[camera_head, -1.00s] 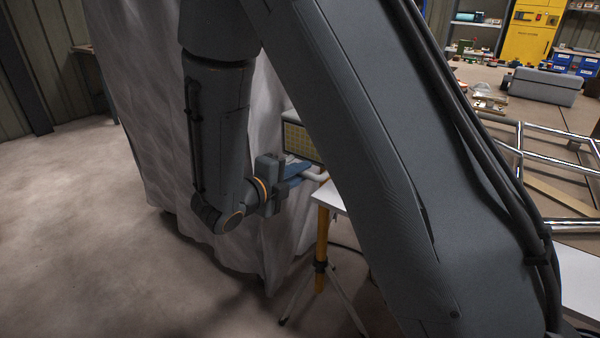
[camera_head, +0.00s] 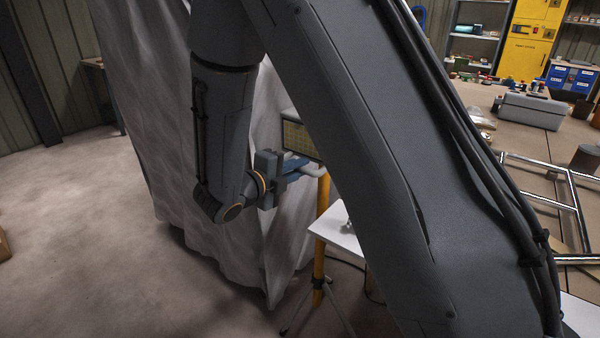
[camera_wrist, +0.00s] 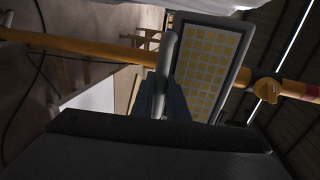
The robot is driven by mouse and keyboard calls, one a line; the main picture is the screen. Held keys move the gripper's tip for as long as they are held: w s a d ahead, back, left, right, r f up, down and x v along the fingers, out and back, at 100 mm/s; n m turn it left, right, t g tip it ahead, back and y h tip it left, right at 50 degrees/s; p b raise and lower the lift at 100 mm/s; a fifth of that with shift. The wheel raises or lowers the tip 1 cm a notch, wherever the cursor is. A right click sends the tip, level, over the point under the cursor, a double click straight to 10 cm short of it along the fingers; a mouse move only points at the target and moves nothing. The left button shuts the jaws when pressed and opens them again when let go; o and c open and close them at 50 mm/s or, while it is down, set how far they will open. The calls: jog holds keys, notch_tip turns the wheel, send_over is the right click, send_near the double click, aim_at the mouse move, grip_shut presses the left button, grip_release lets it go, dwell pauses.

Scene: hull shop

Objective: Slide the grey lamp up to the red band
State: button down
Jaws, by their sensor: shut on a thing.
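The grey lamp (camera_head: 301,136) is a box with a panel of small yellow squares; its face shows large in the wrist view (camera_wrist: 208,68). It is beside the yellow pole (camera_head: 320,250) of a tripod stand. My gripper (camera_head: 295,170) is shut on the pale grey bar (camera_wrist: 167,62) at the lamp's side; its bluish fingers (camera_wrist: 161,98) close around the bar. The pole runs across the wrist view behind the lamp, with a yellow knob (camera_wrist: 268,90) on it. My arm hides much of the lamp's right side in the head view.
A pale draped sheet (camera_head: 150,130) hangs close behind my gripper. A white tabletop (camera_head: 338,232) is just right of the pole. A bench with metal tube frames (camera_head: 540,200) and a grey case (camera_head: 530,110) is at right.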

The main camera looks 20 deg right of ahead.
aim_at(299, 142)
notch_tip(299, 142, up, 8)
jog(key=p, duration=0.5)
jog(key=shift+f, duration=0.25)
jog(key=c, duration=1.7)
grip_release()
jog(key=shift+a, duration=0.1)
jog(key=v, duration=0.7)
jog(key=shift+s+a+b, duration=0.3)
jog(key=shift+b, duration=0.05)
